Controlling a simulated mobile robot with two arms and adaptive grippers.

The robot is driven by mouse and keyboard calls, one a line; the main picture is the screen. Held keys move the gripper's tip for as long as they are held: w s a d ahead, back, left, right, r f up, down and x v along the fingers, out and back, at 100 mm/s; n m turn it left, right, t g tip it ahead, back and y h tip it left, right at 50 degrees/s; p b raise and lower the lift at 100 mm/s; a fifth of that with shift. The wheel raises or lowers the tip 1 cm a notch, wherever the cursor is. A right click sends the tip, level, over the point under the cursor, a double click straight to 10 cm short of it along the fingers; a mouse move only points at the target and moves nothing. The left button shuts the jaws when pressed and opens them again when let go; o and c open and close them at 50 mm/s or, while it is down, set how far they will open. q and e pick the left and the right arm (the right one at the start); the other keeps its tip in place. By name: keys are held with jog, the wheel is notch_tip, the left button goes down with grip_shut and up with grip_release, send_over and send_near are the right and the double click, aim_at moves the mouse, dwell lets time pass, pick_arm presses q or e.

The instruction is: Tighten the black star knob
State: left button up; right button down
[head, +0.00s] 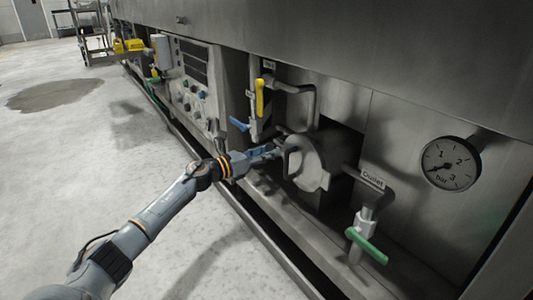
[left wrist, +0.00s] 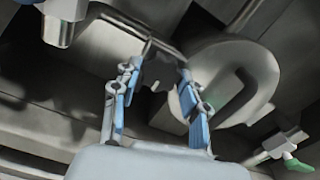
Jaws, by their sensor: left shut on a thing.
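My left gripper (head: 276,150) reaches in from the left to the near side of a round steel housing with a pale round cover. In the left wrist view, its two blue-padded fingers (left wrist: 160,66) are closed around a dark part, the black star knob (left wrist: 158,72). The knob is mostly hidden by the fingers and small in the head view, so its star shape is hard to make out. The round cover (head: 305,165) with its curved handle is just right of the fingers; it also shows in the left wrist view (left wrist: 240,75). My right gripper is not in view.
A green-handled valve (head: 366,245) sits below the "Outlet" label (head: 372,178). A pressure gauge (head: 450,164) is at the right. Yellow (head: 260,97) and blue (head: 239,124) valve handles are above left, beside a control panel (head: 193,85). The floor on the left is open.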

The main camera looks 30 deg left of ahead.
pick_arm(q)
jog(key=o, duration=1.2)
jog(key=shift+f, duration=0.1)
jog(key=shift+c, duration=0.2)
jog(key=v, duration=1.2)
